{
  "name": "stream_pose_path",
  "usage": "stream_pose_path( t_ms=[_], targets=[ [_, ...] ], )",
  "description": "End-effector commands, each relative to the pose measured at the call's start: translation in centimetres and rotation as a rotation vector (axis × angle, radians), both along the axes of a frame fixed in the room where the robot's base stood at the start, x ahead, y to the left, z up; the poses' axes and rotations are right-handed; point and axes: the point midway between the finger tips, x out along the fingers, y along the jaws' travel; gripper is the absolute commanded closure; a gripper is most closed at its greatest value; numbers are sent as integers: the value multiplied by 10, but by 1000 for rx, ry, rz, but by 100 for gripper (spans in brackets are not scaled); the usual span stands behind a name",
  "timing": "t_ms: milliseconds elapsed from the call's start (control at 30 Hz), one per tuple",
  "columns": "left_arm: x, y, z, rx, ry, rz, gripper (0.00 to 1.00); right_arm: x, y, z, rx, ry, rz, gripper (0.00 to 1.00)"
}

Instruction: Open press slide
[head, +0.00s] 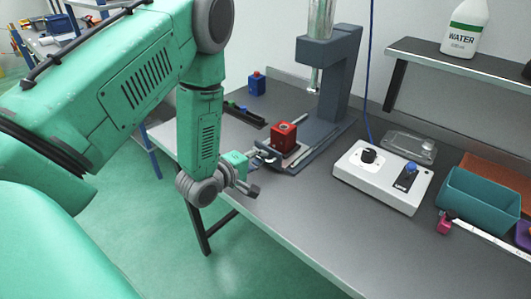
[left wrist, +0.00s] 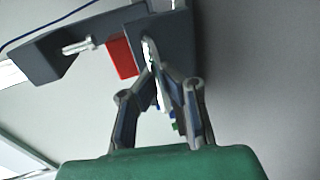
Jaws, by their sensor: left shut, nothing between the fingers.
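The grey press (head: 341,75) stands at the back of the workbench, its column and head above a flat base. A red block (head: 284,137) sits on the slide (head: 293,160) at the press's front. My left gripper (head: 266,156) is at the slide's left front, beside the red block; whether it touches the slide's handle cannot be told. In the left wrist view, its fingers (left wrist: 153,62) are shut with nothing visible between them, close to the red block (left wrist: 121,56) and the grey press (left wrist: 50,60). My right gripper is not in view.
A white control box (head: 383,175) with knobs stands right of the press. A teal bin (head: 481,201) and a shelf (head: 455,60) with a water bottle (head: 466,28) are farther right. The bench front is mostly clear.

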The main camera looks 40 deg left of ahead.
Motion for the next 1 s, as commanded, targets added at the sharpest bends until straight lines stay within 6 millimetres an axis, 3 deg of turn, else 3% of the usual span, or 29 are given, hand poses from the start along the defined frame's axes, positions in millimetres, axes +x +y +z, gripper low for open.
stream_pose_path(
  t_ms=[200, 300, 767, 1000],
  targets=[
    [-2, -2, -5, -2, 13, -4, 100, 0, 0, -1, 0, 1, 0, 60],
    [-2, -2, -4, -2, 12, -4, 70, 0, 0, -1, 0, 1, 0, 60],
    [-5, -1, -1, -1, 5, -2, 70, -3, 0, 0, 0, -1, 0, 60],
    [-43, 4, 7, -3, 8, 2, 70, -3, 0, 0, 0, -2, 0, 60]
  ],
)
